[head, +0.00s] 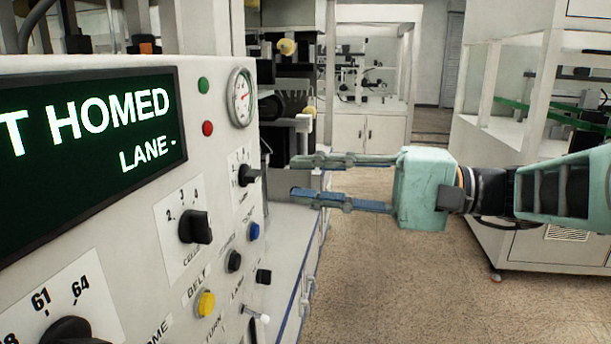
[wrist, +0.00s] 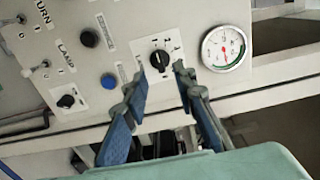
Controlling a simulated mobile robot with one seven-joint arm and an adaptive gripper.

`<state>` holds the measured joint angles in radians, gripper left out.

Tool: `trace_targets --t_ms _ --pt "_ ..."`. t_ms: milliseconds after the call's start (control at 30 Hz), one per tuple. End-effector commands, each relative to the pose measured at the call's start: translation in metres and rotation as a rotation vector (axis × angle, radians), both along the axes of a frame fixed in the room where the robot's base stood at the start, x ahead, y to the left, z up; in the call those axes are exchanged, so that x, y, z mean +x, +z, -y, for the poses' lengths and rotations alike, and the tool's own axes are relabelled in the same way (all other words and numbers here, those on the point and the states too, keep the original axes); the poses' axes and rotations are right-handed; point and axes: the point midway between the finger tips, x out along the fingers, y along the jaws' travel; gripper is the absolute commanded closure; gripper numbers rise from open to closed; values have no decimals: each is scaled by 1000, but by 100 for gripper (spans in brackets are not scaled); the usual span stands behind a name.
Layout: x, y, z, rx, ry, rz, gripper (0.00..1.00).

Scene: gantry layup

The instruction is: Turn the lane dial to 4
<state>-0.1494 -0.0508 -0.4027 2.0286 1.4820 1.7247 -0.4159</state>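A small black dial (head: 250,175) sits on a white numbered plate near the panel's right edge, below the gauge. Its label is too small to read for certain, so I cannot confirm that it is the lane dial. It also shows in the wrist view (wrist: 160,60), between and beyond my fingertips; its setting is unclear. My gripper (head: 297,177) is open and empty, its fingers pointing at this dial from the right, with a gap between. It also shows in the wrist view (wrist: 160,80). The display (head: 90,150) reads "T HOMED" and "LANE -", its left part cut off.
Another dial (head: 195,227) marked 2, 3, 4 and a larger one (head: 75,330) marked 61, 64 sit left and lower. A gauge (head: 241,97), a blue button (head: 254,231) and a yellow button (head: 206,303) are nearby. Open floor (head: 400,270) lies right of the panel.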

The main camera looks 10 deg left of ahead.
Motion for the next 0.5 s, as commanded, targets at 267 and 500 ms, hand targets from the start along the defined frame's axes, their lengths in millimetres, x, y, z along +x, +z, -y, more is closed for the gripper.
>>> trace_targets --t_ms 267,500 --pt "2 1 -47 1 2 2 75" --pt "3 2 -59 1 -1 5 75"
